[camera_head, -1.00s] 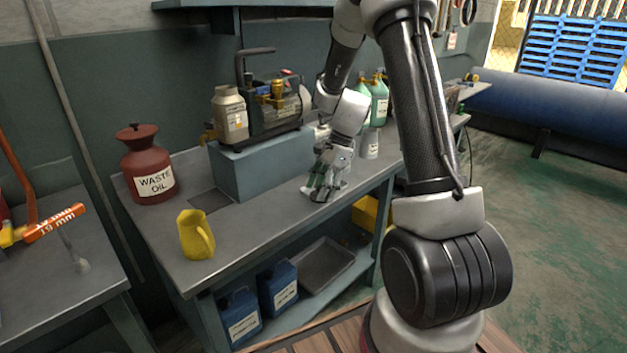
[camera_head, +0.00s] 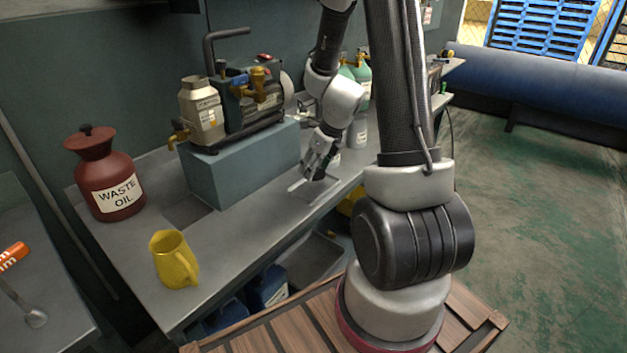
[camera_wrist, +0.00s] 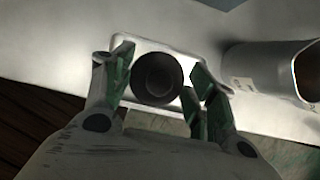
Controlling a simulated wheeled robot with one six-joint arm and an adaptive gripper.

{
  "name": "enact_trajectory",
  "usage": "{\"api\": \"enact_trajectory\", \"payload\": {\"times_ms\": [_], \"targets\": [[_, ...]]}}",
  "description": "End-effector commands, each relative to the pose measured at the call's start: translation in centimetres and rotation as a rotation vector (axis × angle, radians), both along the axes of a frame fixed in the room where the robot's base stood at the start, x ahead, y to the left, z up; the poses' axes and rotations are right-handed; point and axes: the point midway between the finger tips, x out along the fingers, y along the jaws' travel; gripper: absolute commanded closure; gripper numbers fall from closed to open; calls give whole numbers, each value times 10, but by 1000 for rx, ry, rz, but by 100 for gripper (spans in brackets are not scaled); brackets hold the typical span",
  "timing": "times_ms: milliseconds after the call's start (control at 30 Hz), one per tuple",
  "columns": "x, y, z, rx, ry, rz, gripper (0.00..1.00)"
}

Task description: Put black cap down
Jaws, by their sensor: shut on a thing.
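The round black cap (camera_wrist: 157,78) sits between the green-padded fingers of my gripper (camera_wrist: 159,68) in the wrist view. My gripper is shut on it. A pale shallow tray (camera_wrist: 150,46) with a rounded rim lies beneath the cap. I cannot tell whether the cap touches it. In the head view, my gripper (camera_head: 314,176) points down, low over the front part of the grey bench, beside the tray (camera_head: 296,186). The cap is too hidden to make out there.
A pale open-ended cylinder (camera_wrist: 262,72) lies close to the right finger in the wrist view. A blue-grey box (camera_head: 240,172) carrying a machine stands left of my gripper. A yellow jug (camera_head: 172,262) and a red waste oil can (camera_head: 108,178) stand further left. Bench between is clear.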

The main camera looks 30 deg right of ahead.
Motion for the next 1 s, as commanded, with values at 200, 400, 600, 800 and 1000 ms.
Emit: {"api": "enact_trajectory", "payload": {"times_ms": [200, 400, 600, 800, 1000], "targets": [[0, 0, -29, 2, 3, -2, 63], [1, 0, -48, -1, -1, 0, 63], [1, 0, -48, -1, -1, 3, 63], [1, 0, -49, -1, -1, 3, 20], [1, 0, -48, -1, -1, 3, 20]]}}
